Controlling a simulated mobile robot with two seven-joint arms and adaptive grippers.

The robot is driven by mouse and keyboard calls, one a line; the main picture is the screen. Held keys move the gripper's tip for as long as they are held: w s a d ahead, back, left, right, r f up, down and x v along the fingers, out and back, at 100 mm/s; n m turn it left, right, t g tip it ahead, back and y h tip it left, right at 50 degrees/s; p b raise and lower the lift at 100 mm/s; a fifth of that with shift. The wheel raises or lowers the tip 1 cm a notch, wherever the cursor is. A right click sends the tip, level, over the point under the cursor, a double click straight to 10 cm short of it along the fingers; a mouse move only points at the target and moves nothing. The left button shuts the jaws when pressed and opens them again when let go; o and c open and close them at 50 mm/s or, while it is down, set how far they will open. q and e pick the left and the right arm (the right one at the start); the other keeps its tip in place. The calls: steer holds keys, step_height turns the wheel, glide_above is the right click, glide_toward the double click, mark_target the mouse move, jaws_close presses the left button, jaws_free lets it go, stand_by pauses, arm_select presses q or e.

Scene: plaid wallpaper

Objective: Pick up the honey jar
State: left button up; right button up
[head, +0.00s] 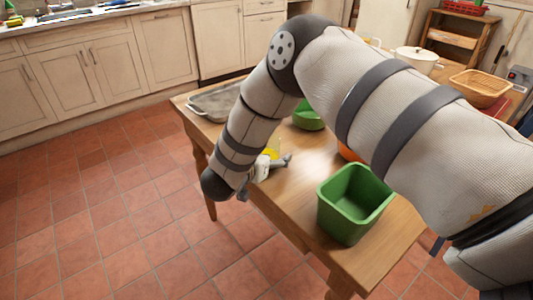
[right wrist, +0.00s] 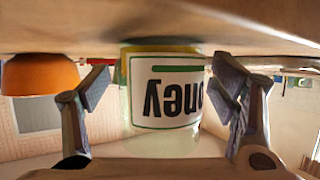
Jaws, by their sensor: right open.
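The honey jar (right wrist: 165,98) shows large and upside down in the right wrist view, with a white label reading "oney" and a green border. It stands against the wooden table top, which is at the top of that view. In the head view only a yellow bit of the jar (head: 271,153) shows behind my right arm and gripper. My right gripper (right wrist: 162,82) is open, with one finger on each side of the jar and a small gap seeming to show at each side. It also shows in the head view (head: 280,163), low over the table. My left gripper is out of view.
On the wooden table (head: 297,222) stand a green square bin (head: 350,210), a green bowl (head: 308,117), a grey metal tray (head: 212,102), a white pot (head: 417,60) and a wicker basket (head: 482,86). An orange bowl (right wrist: 40,75) is beside the jar. My arm hides the table's middle.

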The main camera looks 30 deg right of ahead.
steer(key=shift+r, duration=0.1)
steer(key=c, duration=1.4)
steer(key=shift+c, duration=0.2)
steer(key=shift+r, duration=0.15)
